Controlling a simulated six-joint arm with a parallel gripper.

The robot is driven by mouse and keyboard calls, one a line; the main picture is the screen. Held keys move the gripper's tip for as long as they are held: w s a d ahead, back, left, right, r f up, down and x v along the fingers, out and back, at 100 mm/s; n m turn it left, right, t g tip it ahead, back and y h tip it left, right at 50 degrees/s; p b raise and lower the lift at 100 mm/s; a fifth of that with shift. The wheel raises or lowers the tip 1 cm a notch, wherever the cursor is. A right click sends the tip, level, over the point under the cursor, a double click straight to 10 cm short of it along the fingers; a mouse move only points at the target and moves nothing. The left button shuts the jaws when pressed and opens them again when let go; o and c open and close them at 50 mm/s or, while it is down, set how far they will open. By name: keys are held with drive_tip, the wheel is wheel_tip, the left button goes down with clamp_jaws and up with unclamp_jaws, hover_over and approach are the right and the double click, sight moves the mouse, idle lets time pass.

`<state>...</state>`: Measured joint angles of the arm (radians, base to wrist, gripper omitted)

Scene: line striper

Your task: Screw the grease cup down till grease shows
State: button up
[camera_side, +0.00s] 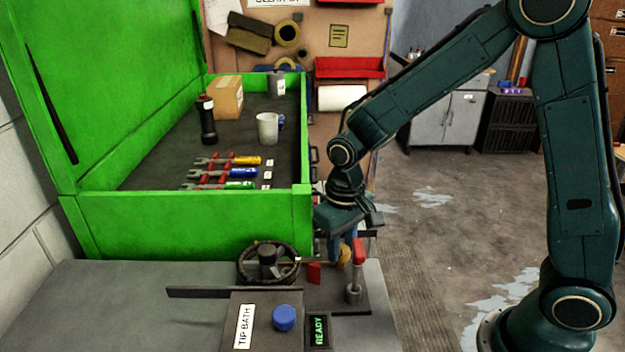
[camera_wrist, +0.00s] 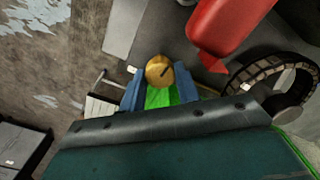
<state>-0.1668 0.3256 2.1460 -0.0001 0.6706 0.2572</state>
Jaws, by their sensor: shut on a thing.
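The grease cup is a round brass cap (camera_wrist: 158,67) with a dark line on its top, in the upper middle of the wrist view. In the side view a sliver of the brass cap (camera_side: 344,258) shows below my gripper (camera_side: 341,246), beside the red-handled lever. My gripper (camera_wrist: 160,84) is shut on the cap, with a blue finger on either side of it. A green patch shows between the fingers. The cup's lower part is hidden, and I cannot tell whether any grease shows.
A red-handled lever (camera_side: 358,252) stands close right of the gripper and looms large in the wrist view (camera_wrist: 228,25). A dark handwheel (camera_side: 268,262) is to the left. A box with a blue button (camera_side: 284,318) and a READY display (camera_side: 319,331) are in front. A green toolbox (camera_side: 190,222) stands behind.

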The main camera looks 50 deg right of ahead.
sight(342, 249)
drive_tip(key=shift+m, duration=1.3)
drive_tip(key=o, duration=1)
drive_tip(key=shift+r, duration=0.15)
wheel_tip(342, 249, up, 14)
drive_tip(key=shift+f, duration=0.2)
